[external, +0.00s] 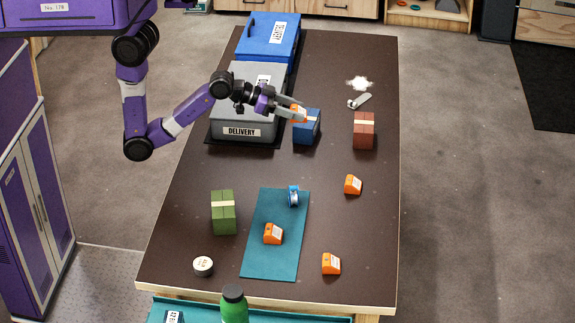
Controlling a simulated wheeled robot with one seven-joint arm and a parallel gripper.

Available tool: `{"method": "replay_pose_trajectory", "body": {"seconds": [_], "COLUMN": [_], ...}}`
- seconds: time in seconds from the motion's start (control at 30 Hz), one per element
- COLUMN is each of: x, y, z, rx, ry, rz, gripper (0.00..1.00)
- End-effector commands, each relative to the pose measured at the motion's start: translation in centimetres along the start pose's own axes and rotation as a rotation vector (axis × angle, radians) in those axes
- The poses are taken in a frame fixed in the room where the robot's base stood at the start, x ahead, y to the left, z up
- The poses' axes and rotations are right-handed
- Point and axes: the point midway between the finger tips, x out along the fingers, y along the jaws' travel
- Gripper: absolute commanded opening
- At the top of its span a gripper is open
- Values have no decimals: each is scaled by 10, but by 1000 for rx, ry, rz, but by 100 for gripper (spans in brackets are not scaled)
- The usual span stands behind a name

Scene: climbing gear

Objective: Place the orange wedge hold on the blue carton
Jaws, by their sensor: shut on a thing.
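My gripper (298,111) reaches in from the left and is shut on an orange wedge hold (297,116). The fingers hide part of this hold. The blue carton (308,130), with a pale band, stands on the dark table just right of the grey delivery box. The held hold is at the carton's top left in the picture; I cannot tell whether it touches the carton. Other orange wedge holds lie on the teal mat (273,234), near the front right (331,264) and at the right (353,185).
A grey delivery box (247,128) and a blue delivery box (267,40) stand at the back left. A red carton (364,132), silver tool (352,103), green carton (223,212), blue device (293,196) and round tin (203,266) are on the table. The table's centre is clear.

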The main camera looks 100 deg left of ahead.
Motion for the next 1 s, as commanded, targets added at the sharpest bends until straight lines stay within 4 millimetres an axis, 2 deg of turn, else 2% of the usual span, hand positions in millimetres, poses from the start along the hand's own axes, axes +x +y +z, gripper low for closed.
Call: {"method": "replay_pose_trajectory", "body": {"seconds": [0.27,0.43,0.6,0.7,0.8,1.0], "x": [22,28,24,18,13,10], "y": [-58,-109,-160,-186,-204,-210], "z": [-45,-69,-85,-89,-84,-66], "rx": [-62,-115,-172,-206,-233,-251], "ry": [11,10,5,4,-2,-2], "rz": [-144,-272,-412,-495,-565,-612], "gripper": [8,8,8,8,8,8]}}
